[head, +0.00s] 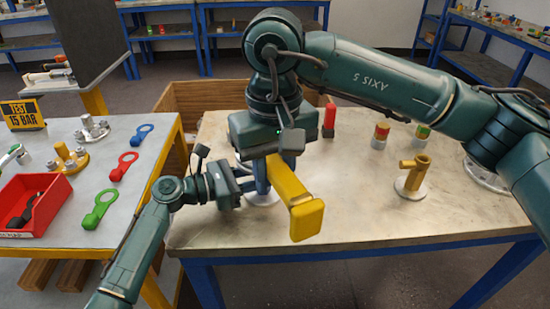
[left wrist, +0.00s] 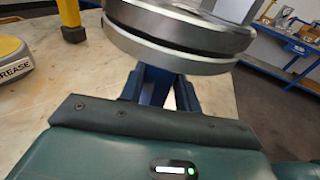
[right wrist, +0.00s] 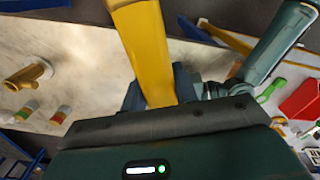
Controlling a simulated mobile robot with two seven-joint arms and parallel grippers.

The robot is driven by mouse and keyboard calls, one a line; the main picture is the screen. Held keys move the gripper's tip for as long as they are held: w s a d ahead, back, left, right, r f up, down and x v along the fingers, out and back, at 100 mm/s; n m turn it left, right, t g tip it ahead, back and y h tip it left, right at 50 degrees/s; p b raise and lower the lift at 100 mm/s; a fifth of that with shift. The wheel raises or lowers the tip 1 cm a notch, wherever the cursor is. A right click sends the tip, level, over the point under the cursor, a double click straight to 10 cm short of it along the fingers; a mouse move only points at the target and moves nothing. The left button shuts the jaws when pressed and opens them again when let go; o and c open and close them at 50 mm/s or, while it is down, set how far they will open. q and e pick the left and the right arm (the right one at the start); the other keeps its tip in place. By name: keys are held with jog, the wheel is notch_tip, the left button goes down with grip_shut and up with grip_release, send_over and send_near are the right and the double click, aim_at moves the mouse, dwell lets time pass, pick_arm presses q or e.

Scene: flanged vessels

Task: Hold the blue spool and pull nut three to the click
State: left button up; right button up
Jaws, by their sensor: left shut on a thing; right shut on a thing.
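The blue spool (head: 262,176) stands on the workbench, its round foot on the top, partly hidden behind my grippers. In the left wrist view its blue body (left wrist: 157,86) is between my left fingers, under a pair of grey metal flanges (left wrist: 180,38). My left gripper (head: 248,181) is shut on the spool from the left. My right gripper (head: 277,160), above it, is shut on a thick yellow tool (head: 296,197) that slants toward the front. The tool also shows in the right wrist view (right wrist: 146,50). The nuts, nut three included, are hidden from me.
A brass vessel (head: 414,180), two small tins (head: 380,136) (head: 422,132) and a red item (head: 329,120) stand on the workbench (head: 350,215). The left table holds blue, red and green ring tools (head: 100,209) and a red bin (head: 32,203). The bench front is clear.

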jog(key=shift+f, duration=0.15)
dwell(0.3)
jog(key=shift+f, duration=1.05)
pick_arm(q)
jog(key=o, duration=1)
pick_arm(e)
jog(key=shift+m, duration=0.8)
jog(key=r, duration=0.1)
jog(key=a+r, duration=0.1)
jog(key=r, duration=0.3)
jog(key=shift+s+a, duration=0.25)
